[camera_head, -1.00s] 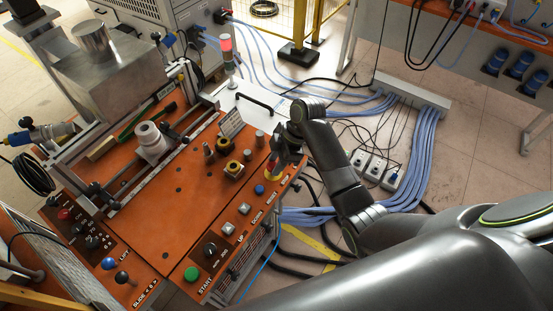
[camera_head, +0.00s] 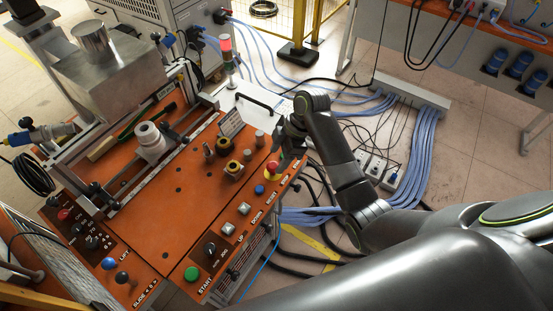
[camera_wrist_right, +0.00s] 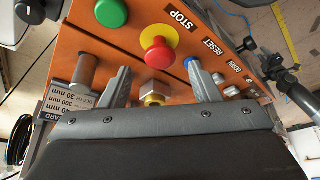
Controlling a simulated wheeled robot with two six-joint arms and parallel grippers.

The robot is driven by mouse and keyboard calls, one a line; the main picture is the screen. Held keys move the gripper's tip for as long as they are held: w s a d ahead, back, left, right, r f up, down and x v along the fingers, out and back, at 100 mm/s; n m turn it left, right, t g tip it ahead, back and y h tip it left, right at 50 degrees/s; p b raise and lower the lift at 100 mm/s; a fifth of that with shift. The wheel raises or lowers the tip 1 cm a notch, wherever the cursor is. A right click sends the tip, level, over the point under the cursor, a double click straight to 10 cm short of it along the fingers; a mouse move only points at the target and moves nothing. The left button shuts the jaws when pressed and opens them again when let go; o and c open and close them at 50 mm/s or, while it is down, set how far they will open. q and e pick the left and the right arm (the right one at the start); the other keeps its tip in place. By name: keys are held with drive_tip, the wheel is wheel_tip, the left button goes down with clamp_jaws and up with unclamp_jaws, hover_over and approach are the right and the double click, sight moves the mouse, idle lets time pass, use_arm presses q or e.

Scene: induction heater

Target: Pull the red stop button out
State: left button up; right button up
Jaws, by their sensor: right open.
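The red stop button (camera_head: 272,167) sits near the right edge of the orange control panel in the head view. In the right wrist view the red stop button (camera_wrist_right: 158,54) stands in front of a round yellow plate (camera_wrist_right: 158,32), next to the STOP label. My right gripper (camera_head: 282,157) is just behind and to the right of the button in the head view. In the right wrist view my right gripper (camera_wrist_right: 158,73) has its two fingers spread wide, with the button seen beyond the gap between them. I see nothing held. My left gripper is not in view.
A blue button (camera_head: 260,189) and white buttons (camera_head: 244,208) line the panel's right edge. A green START button (camera_head: 191,273) is near the front. Metal posts and brass fittings (camera_head: 234,168) stand left of the stop button. A black handle (camera_head: 254,104) lies beyond.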

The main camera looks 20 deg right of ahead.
drive_tip(key=p+v, duration=0.5)
drive_tip(key=v, duration=1)
drive_tip(key=shift+r, duration=0.15)
